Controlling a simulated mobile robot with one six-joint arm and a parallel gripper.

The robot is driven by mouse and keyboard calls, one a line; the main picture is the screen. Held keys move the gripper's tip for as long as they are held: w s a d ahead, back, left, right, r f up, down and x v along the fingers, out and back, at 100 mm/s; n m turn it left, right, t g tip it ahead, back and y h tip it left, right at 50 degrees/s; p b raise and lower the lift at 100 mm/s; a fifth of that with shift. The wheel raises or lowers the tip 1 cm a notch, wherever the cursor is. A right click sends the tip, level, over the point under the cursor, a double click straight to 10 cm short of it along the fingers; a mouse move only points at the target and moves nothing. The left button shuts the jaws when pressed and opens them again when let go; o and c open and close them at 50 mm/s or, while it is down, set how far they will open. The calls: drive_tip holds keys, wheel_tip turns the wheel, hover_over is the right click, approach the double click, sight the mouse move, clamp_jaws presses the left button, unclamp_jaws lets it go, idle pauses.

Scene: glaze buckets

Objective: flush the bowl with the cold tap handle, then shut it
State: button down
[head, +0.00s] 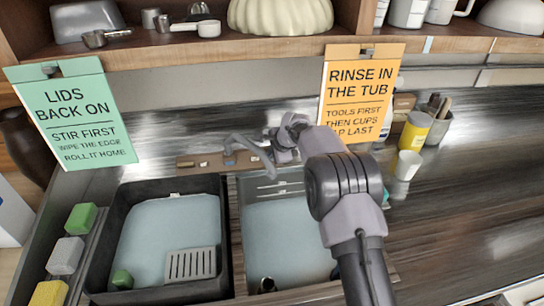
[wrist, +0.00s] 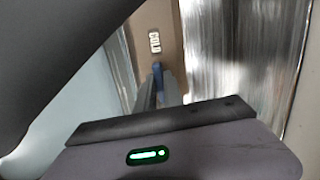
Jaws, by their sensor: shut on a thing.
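The cold tap handle (wrist: 158,73) shows in the wrist view as a narrow blue piece below a COLD label (wrist: 154,42) on a brown board. My gripper's narrow jaws (wrist: 160,92) are shut on it; they cover part of the handle. In the head view my gripper (head: 274,138) is at the back of the sink, beside the grey curved spout (head: 250,145), and hides the handle. The spout reaches over the right sink bowl (head: 240,235), which shows a pale blue-grey inside. I cannot make out a water stream.
A dark tub (head: 100,245) on the left holds pale liquid, a grey slotted piece (head: 190,264) and a green object. Two hanging signs, green (head: 68,115) and orange (head: 360,90), flank the tap area. A yellow can (head: 414,131) and white cup (head: 407,165) stand right.

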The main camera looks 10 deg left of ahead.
drive_tip(key=shift+m, duration=0.5)
drive_tip(key=c, duration=1.5)
unclamp_jaws()
drive_tip(key=shift+o, duration=0.2)
drive_tip(key=p+v, duration=0.3)
drive_tip(key=v, duration=1.4)
drive_tip(key=shift+s+d+r, duration=0.1)
drive_tip(key=shift+s+r, duration=0.05)
